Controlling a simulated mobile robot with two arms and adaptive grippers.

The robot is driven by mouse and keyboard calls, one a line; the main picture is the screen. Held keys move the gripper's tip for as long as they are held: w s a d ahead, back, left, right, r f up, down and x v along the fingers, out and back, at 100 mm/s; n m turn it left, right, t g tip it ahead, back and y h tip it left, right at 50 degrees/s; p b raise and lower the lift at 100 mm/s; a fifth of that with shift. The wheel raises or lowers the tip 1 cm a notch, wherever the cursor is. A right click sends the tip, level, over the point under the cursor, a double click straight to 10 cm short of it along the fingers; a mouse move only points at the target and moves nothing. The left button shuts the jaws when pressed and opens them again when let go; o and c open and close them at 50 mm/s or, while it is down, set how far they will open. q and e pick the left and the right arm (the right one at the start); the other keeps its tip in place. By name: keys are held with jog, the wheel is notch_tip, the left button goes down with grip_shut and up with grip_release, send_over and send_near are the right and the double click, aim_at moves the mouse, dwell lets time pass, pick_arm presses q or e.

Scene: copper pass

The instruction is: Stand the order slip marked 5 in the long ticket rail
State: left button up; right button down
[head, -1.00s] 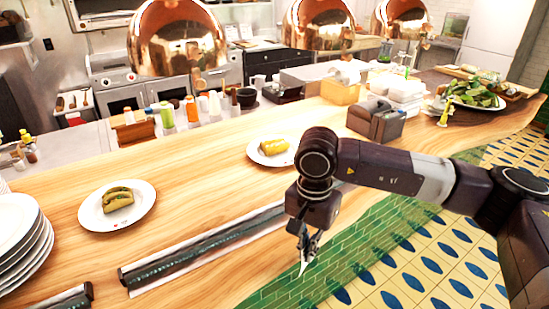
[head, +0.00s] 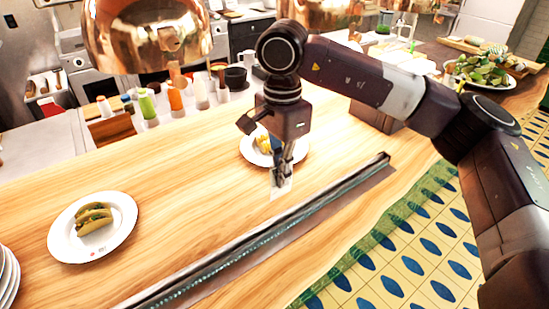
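The long ticket rail (head: 290,225) lies diagonally on the wooden counter, a dark strip with a metallic edge. I see no slip standing in it. My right gripper (head: 281,176) points down over the counter, just behind the rail's middle in the picture. Its fingers look shut on a small white slip (head: 281,188), which hangs below the fingertips. The slip looks apart from the rail, but its exact height is unclear. Any number on it is too small to read. My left gripper is out of view.
A plate with tacos (head: 65,240) stands at left. A plate with yellow food (head: 247,150) is partly hidden behind my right gripper. Copper lamps (head: 150,35) hang above the counter. Bare wood (head: 190,200) lies between the taco plate and the rail.

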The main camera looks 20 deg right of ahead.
aim_at(281, 195)
jog(key=shift+w+f, duration=0.1)
jog(key=shift+s+f, duration=0.15)
jog(key=shift+s, duration=0.05)
jog(key=f+b, duration=0.1)
jog(key=f, duration=0.1)
jog(key=f+b, duration=0.1)
jog(key=f, duration=0.1)
jog(key=shift+s+b, duration=0.3)
jog(key=shift+f, duration=0.45)
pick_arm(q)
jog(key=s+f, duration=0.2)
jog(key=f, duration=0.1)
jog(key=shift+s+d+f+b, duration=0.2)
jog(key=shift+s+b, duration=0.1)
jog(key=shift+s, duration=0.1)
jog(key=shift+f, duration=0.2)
pick_arm(e)
jog(key=shift+a, duration=0.1)
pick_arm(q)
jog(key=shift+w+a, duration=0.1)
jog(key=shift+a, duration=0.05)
